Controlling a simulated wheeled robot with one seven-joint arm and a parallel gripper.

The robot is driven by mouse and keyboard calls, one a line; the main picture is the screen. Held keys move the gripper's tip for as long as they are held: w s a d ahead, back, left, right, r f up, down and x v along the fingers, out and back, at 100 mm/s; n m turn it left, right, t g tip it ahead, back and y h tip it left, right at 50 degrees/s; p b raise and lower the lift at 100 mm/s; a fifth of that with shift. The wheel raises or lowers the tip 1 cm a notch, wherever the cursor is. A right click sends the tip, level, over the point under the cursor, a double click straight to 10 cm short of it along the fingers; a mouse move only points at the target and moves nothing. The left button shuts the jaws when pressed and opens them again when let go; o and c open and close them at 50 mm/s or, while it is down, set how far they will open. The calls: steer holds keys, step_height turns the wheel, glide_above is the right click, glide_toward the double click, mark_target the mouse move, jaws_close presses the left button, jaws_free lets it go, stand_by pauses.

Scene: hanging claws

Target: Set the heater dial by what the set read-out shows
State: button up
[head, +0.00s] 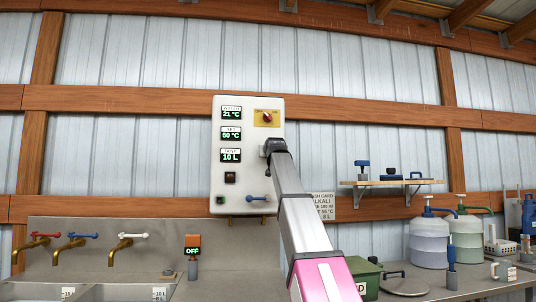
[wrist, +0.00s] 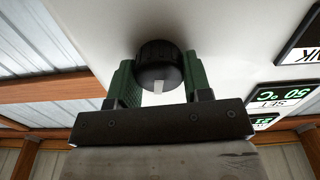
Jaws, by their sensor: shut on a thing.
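The white control panel (head: 218,185) hangs on the wall. Its set read-out (head: 231,134) shows 50 °C; it also appears upside down in the wrist view (wrist: 284,95). The top read-out (head: 231,112) shows 21 °C and the tank read-out (head: 231,155) shows 10 L. My gripper (head: 271,147) is at the panel's right side and hides the dial in the head view. In the wrist view, my gripper's green fingers (wrist: 158,82) are shut on the round black heater dial (wrist: 157,58). A pale mark on the dial points toward the bottom of that picture.
A red knob on a yellow plate (head: 267,118) sits just above my gripper. A blue-ended lever (head: 257,198) and a small black switch (head: 230,177) are below. A wall card (head: 323,207) is partly hidden by my arm. Taps (head: 75,243) stand left; pump jugs (head: 430,240) right.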

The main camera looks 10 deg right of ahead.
stand_by(0.3)
steer(key=o, duration=0.9)
steer(key=s, duration=1)
steer(key=shift+s, duration=0.4)
